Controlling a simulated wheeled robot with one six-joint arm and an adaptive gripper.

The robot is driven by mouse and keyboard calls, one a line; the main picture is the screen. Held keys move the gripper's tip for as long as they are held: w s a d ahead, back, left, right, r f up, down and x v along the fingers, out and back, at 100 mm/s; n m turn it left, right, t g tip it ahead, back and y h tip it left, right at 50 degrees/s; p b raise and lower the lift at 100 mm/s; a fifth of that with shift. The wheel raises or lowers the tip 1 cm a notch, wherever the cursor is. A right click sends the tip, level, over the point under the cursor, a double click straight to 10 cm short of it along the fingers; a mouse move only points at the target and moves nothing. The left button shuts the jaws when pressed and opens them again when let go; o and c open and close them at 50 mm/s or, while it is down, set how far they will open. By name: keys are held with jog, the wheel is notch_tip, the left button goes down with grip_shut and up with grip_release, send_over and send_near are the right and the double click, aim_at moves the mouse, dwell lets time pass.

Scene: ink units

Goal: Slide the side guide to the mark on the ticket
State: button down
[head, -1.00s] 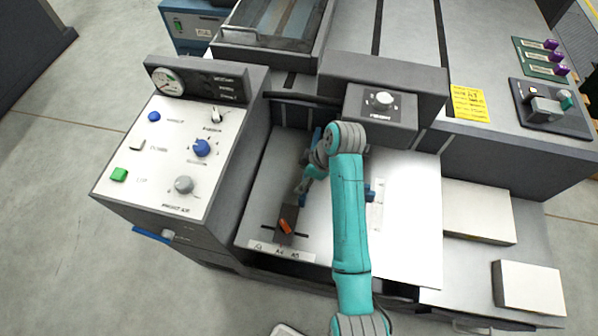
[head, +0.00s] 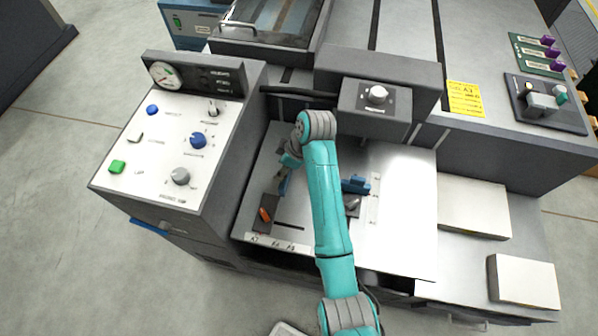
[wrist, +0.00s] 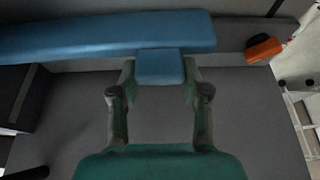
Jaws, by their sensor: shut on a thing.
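The side guide is a long blue bar (wrist: 90,40) with a square blue tab (wrist: 160,67), seen in the wrist view. My gripper (wrist: 160,88) is shut on the tab, one finger on each side. In the head view my gripper (head: 284,182) is at the left of the feed table, partly hidden by my arm. The guide's dark block with an orange lever (head: 265,214) sits at the left part of its slot, near the leftmost label of the size scale (head: 277,245). The yellow ticket (head: 465,98) is on the machine, its print too small to read surely.
A second blue piece (head: 355,185) with a small lever stands right of my arm on the metal feed table (head: 405,225). The control panel (head: 165,145) rises close on the left. A head unit with a white knob (head: 376,94) overhangs the table's back.

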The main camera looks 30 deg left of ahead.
jog(key=shift+s+a, duration=0.2)
jog(key=shift+a, duration=0.6)
jog(key=c, duration=0.5)
grip_release()
jog(key=shift+a, duration=0.15)
jog(key=shift+c, duration=0.2)
jog(key=v, duration=1.2)
